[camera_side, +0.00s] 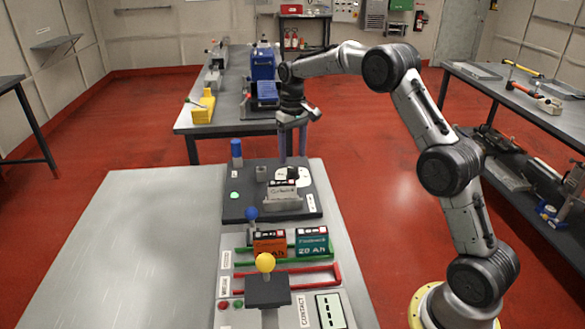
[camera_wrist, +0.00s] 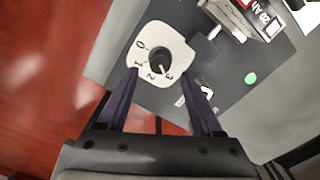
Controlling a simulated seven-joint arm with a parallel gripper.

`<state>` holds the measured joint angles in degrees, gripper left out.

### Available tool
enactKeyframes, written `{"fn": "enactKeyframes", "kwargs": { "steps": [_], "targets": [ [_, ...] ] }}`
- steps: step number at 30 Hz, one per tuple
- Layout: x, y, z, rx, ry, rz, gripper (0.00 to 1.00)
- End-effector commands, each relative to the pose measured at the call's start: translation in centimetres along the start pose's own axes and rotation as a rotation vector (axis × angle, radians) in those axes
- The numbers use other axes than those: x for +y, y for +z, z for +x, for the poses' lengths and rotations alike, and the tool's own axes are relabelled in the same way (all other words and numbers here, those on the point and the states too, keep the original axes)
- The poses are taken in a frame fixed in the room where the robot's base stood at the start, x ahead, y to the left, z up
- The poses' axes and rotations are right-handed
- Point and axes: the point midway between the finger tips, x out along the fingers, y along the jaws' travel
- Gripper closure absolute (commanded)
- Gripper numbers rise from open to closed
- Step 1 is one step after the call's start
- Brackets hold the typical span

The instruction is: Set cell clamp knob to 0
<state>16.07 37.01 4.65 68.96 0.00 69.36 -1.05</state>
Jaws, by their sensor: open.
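In the side view the dial plate (camera_side: 305,180) lies at the back right of a dark base plate, partly hidden by a battery. My gripper (camera_side: 293,152) is open and points down above the dial. In the wrist view its two purple fingers (camera_wrist: 160,76) stand on either side of the knob's lower part, apart from it and empty.
A grey battery (camera_side: 283,196) stands just in front of the dial. A blue-topped post (camera_side: 236,148) and a lit green lamp (camera_side: 234,195) are to the left. Orange (camera_side: 268,247) and green (camera_side: 312,244) batteries and a yellow-ball lever (camera_side: 265,262) are nearer. The left tabletop is clear.

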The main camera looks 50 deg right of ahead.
Motion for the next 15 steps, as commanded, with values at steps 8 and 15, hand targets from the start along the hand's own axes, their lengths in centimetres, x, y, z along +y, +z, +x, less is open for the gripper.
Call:
{"fn": "enactKeyframes", "kwargs": {
  "steps": [8, 15],
  "targets": [
    [-0.02, 0.05, 1.34, -0.001, 0.0, 0.0, 0.32],
    [-0.02, 0.05, 1.35, -0.001, 0.0, 0.0, 0.32]
  ]
}}
